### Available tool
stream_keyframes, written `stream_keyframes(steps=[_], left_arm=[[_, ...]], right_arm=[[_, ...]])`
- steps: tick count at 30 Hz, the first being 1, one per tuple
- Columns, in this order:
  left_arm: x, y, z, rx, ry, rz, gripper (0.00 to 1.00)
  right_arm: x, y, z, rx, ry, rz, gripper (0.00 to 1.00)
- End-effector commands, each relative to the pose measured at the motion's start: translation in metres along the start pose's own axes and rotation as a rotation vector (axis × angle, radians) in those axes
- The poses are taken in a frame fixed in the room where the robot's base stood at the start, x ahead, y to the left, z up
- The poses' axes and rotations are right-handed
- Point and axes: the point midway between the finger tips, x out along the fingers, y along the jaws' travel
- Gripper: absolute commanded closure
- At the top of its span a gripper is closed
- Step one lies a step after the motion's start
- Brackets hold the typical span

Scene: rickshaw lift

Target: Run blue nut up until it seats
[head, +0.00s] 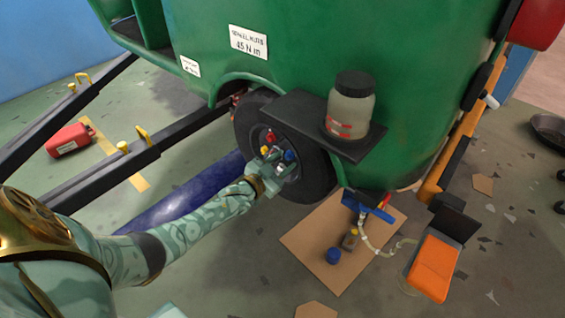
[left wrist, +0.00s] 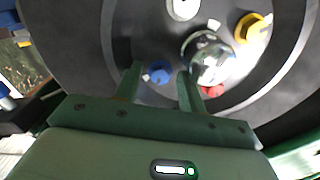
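The blue nut (left wrist: 160,72) is on the wheel face in the left wrist view, beside the shiny metal hub (left wrist: 207,58). A blue piece on the wheel also shows in the head view (head: 290,155), close to my left gripper (head: 272,163). In the left wrist view my left gripper (left wrist: 159,74) has its two fingers apart. The blue nut lies between the fingertips, with a gap showing on each side. How deep it sits between them I cannot tell. A yellow nut (left wrist: 250,27) and a red nut (left wrist: 210,90) are also on the wheel.
The black tyre (head: 310,177) stands under the green body (head: 300,55). A black shelf (head: 300,115) with a jar (head: 350,105) juts out just above it. Cardboard (head: 305,245) with a blue cap (head: 333,256) lies on the floor. An orange-topped pedal (head: 433,268) is at the right.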

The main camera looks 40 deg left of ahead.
Motion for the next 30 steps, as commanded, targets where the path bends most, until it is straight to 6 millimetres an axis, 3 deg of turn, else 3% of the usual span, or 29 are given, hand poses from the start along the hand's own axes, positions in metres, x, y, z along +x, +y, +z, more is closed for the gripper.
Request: stream_keyframes(steps=[8,21,24,30], left_arm=[[-0.013,-0.002,-0.003,0.000,0.000,-0.002,0.58],[-0.124,-0.002,-0.004,0.000,0.001,-0.001,0.58],[-0.143,-0.001,-0.003,0.000,0.001,-0.001,0.58],[-0.162,0.000,-0.001,0.000,0.001,-0.001,0.58]], right_arm=[[-0.007,0.002,-0.002,0.000,0.008,0.004,0.64],[-0.044,0.006,-0.016,0.000,0.048,0.017,0.64],[-0.048,0.007,-0.017,0.000,0.052,0.019,0.64],[-0.051,0.007,-0.018,0.000,0.054,0.019,0.64]])
